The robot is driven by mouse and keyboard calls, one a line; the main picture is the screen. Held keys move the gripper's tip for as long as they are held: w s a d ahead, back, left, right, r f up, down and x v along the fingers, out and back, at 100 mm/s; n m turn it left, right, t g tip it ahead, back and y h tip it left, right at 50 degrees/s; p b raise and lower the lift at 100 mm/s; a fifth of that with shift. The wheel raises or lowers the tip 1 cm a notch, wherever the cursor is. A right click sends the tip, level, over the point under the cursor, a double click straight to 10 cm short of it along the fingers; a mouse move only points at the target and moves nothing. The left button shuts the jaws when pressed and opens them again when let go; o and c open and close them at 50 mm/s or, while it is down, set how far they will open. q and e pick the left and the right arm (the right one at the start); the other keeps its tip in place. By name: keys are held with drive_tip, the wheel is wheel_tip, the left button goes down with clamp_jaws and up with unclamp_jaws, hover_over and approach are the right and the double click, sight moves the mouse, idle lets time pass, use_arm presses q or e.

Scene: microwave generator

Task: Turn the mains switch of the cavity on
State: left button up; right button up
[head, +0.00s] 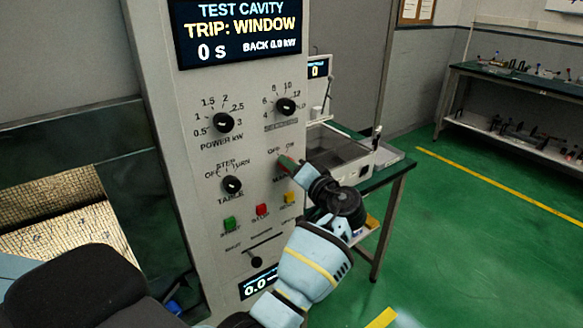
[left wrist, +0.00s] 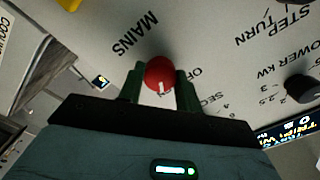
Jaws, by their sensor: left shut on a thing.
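The mains switch is a small red round knob (left wrist: 160,72) with a white mark, on the pale front panel (head: 185,130) of the test cavity. My left gripper (head: 291,165) is at the panel under the OFF and ON lettering. In the left wrist view its two green fingers (left wrist: 160,80) are shut on the knob, one on each side. The white mark points toward the gripper body there. My right gripper is not in view.
Near the gripper are the black table knob (head: 232,185), a green button (head: 229,223), a red button (head: 261,210) and a yellow button (head: 289,197). The display (head: 240,30) reads TRIP: WINDOW. A bench (head: 392,185) stands behind right. Green floor is clear at right.

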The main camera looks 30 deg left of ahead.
use_arm(q)
drive_tip(key=shift+r, duration=0.15)
drive_tip(key=o, duration=1)
drive_tip(key=b+v, duration=0.1)
drive_tip(key=v, duration=0.6)
drive_tip(key=shift+d, duration=0.35)
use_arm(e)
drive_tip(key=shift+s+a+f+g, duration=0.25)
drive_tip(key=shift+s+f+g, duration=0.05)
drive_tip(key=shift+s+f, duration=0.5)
use_arm(q)
drive_tip(key=shift+s, duration=0.1)
